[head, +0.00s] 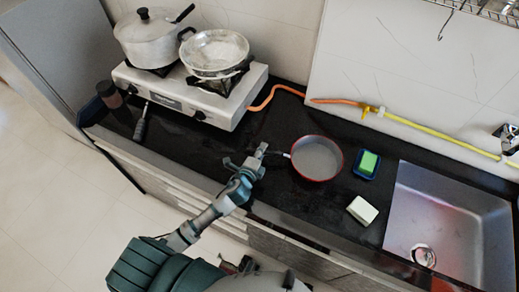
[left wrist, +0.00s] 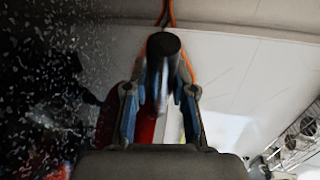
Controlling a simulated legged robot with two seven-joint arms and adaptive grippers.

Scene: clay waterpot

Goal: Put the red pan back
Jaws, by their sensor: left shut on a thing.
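The red pan (head: 318,160) has a red rim and a grey inside. It is over the black counter in the middle of the head view, left of the sponges; I cannot tell whether it touches the counter. Its thin handle points left, to my left gripper (head: 262,156). That gripper is shut on the handle. In the left wrist view, the dark handle end (left wrist: 163,48) stands between the two fingers of my left gripper (left wrist: 160,95), with part of the red pan (left wrist: 108,118) behind. My right gripper is not in view.
A white gas stove (head: 205,101) at the back left bears a lidded pot (head: 148,42) and an open pan (head: 214,50). A green sponge (head: 369,162) in a blue dish and a pale block (head: 362,210) lie between the red pan and the sink (head: 425,205). An orange hose (head: 275,92) runs behind.

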